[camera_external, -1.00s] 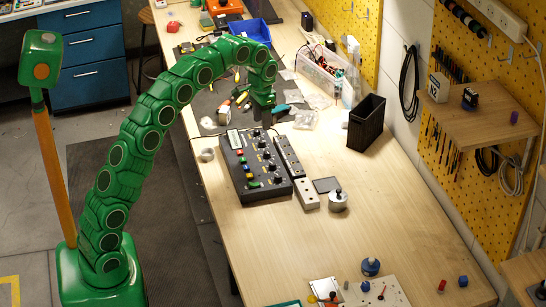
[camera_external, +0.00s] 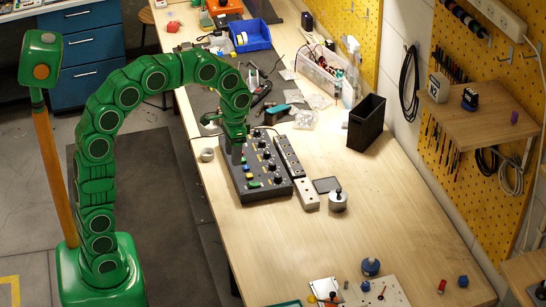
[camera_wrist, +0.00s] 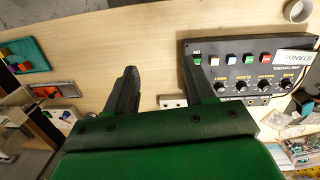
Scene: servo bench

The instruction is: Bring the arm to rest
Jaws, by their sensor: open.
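My arm is green and segmented, rising from its base at the lower left and arching over the bench in the external view.
A metal block (camera_external: 307,194) and a round weight (camera_external: 338,202) stand right of the control box. A black bin (camera_external: 366,124) stands near the wall. A tape roll (camera_external: 207,155) lies at the bench's left edge.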

